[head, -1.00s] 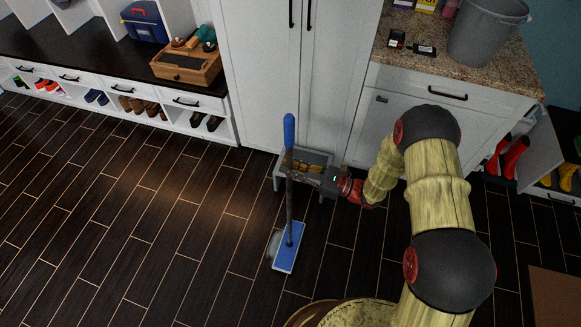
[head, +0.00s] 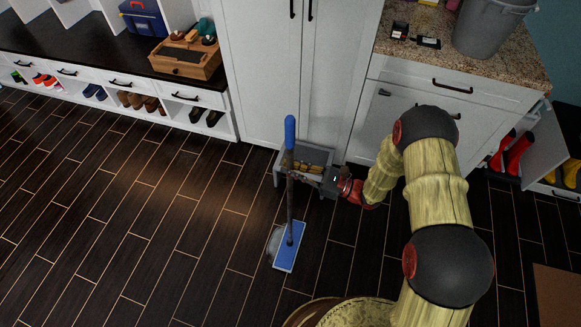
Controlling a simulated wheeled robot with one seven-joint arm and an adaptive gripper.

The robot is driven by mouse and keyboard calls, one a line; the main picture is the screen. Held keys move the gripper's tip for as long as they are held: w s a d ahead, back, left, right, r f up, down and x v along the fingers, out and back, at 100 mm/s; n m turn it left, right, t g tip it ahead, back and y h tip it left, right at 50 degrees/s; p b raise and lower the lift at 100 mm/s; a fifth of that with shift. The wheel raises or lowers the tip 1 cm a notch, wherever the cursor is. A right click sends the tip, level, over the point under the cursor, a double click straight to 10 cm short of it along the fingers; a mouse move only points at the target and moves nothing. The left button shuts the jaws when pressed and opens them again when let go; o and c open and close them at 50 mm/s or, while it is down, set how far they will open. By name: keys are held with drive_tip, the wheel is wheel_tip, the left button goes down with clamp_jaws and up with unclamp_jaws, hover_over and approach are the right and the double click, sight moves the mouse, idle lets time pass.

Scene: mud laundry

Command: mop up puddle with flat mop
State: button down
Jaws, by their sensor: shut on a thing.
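The flat mop has a dark pole (head: 290,205) with a blue grip at its top and a blue flat head (head: 289,247) down on the dark plank floor. The pole stands nearly upright. My gripper (head: 295,177) is shut on the pole at about mid-height, reaching in from the right. The puddle (head: 272,243) is a pale grey patch on the floor. It shows along the left edge of the mop head, and the head seems to cover part of it.
A small grey stool (head: 317,157) with yellowish items stands behind the pole, against the white cabinet (head: 290,60). A shoe bench (head: 110,90) lines the left wall. Red boots (head: 518,152) and a brown mat (head: 555,295) are at right. The left floor is clear.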

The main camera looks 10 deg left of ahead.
drive_tip(key=shift+f+b, duration=0.35)
drive_tip(key=shift+f, duration=0.2)
idle(0.4)
drive_tip(key=w+a, duration=0.1)
drive_tip(key=a, duration=1.4)
drive_tip(key=shift+a, duration=0.2)
idle(2.8)
drive_tip(key=shift+w+r, duration=0.1)
drive_tip(key=shift+r, duration=0.05)
